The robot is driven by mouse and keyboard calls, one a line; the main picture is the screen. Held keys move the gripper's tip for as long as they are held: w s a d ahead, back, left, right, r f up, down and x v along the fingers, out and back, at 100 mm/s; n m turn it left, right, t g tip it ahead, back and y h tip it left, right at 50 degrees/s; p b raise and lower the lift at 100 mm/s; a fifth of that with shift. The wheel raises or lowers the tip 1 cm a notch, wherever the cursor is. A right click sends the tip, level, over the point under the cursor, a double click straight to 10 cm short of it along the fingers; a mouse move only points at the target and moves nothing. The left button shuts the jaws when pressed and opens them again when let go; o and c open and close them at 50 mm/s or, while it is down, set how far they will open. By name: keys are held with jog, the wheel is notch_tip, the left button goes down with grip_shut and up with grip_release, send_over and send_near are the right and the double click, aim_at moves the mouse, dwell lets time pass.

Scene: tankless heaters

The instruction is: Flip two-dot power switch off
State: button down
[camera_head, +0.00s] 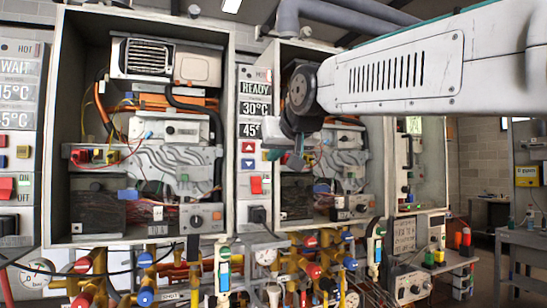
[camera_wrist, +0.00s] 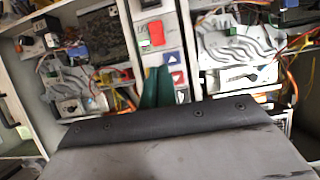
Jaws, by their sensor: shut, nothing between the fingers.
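A red switch (camera_head: 257,184) is on the narrow control panel between the two open heater cabinets. It also shows in the wrist view (camera_wrist: 156,33), at the top centre. Another red switch (camera_head: 6,188) is on the panel at the far left. I cannot make out dots on either, or which way they are set. My gripper (camera_head: 294,160) is in front of the right cabinet, to the right of the middle panel.
The middle panel carries a READY display (camera_head: 255,88), temperature readouts and triangle buttons (camera_head: 248,163). The left open cabinet (camera_head: 226,130) and right open cabinet hold wiring and metal parts. Pipes with coloured valves (camera_head: 146,297) run below. A workbench (camera_head: 524,236) stands at the far right.

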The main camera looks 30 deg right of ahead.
aim_at(256, 189)
jog(key=shift+s+f+g, duration=0.15)
jog(key=shift+f+g, duration=0.3)
jog(key=shift+g, duration=0.05)
jog(key=x, duration=1.4)
